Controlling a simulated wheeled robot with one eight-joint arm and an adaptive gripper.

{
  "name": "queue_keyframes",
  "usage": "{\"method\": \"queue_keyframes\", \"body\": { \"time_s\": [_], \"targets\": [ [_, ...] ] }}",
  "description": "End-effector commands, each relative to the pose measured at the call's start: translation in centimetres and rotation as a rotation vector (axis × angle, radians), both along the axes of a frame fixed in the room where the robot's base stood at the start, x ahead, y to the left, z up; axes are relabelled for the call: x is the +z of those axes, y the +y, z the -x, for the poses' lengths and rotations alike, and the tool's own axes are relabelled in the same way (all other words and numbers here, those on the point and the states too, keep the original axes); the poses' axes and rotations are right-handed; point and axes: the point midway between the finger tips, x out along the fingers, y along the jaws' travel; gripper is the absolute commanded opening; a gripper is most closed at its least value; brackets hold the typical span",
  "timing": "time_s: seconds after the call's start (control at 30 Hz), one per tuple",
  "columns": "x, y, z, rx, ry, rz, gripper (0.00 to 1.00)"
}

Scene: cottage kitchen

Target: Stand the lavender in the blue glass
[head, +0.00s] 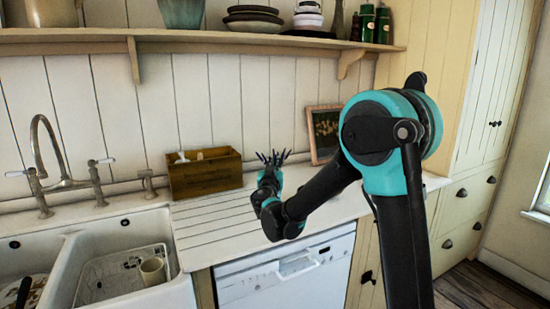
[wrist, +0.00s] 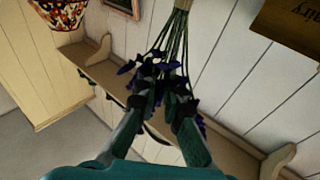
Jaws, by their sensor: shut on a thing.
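My gripper (head: 270,178) is raised over the worktop in front of the panelled wall, right of the wooden crate. In the wrist view my gripper (wrist: 165,105) is shut on the lavender (wrist: 177,35). Its dark purple flower heads lie around the fingertips, and its green stems run away from them to a pale tie at the top edge. In the head view the lavender (head: 272,158) shows as a small dark fan. I cannot pick out the blue glass for certain; a blue-green vessel (head: 181,12) stands on the shelf, cut by the frame.
A wooden crate (head: 205,177) with small items stands at the back of the worktop (head: 215,238). A framed picture (head: 323,133) leans on the wall behind my arm. The shelf (head: 230,40) with dishes overhangs. The sink (head: 120,265) is at left.

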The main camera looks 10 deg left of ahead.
Motion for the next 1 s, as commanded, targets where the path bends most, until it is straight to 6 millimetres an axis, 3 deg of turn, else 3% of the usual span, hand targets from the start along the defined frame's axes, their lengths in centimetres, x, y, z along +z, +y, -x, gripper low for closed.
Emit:
{"method": "queue_keyframes", "body": {
  "time_s": [1.0],
  "targets": [
    [-6.8,0.0,0.0,0.000,0.000,0.000,0.00]
  ]
}}
